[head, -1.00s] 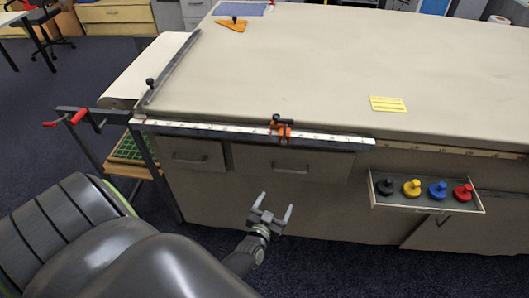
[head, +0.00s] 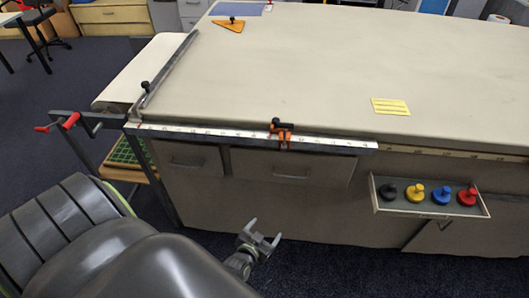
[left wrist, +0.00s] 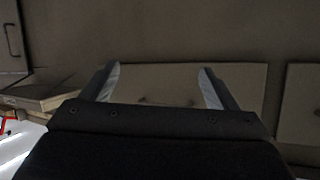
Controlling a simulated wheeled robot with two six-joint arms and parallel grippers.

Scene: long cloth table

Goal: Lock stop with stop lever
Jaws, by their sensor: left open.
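The stop (head: 282,133) is an orange clamp-like piece on the metal ruler rail (head: 210,134) along the table's front edge. Its black stop lever (head: 280,123) lies across the top; whether it is locked I cannot tell. My left gripper (head: 262,233) is open and empty, low in front of the table's front panel, below the stop and apart from it. In the left wrist view its two fingers (left wrist: 158,88) stand apart with nothing between them, facing drawer fronts. The stop does not show in the left wrist view. My right gripper is not in view.
An open drawer (head: 432,210) with black, yellow, blue and red knobbed pieces juts out at the right. A red-handled crank (head: 70,121) stands at the left. A metal bar (head: 168,70) lies along the left edge. A yellow note (head: 390,107) lies on the table.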

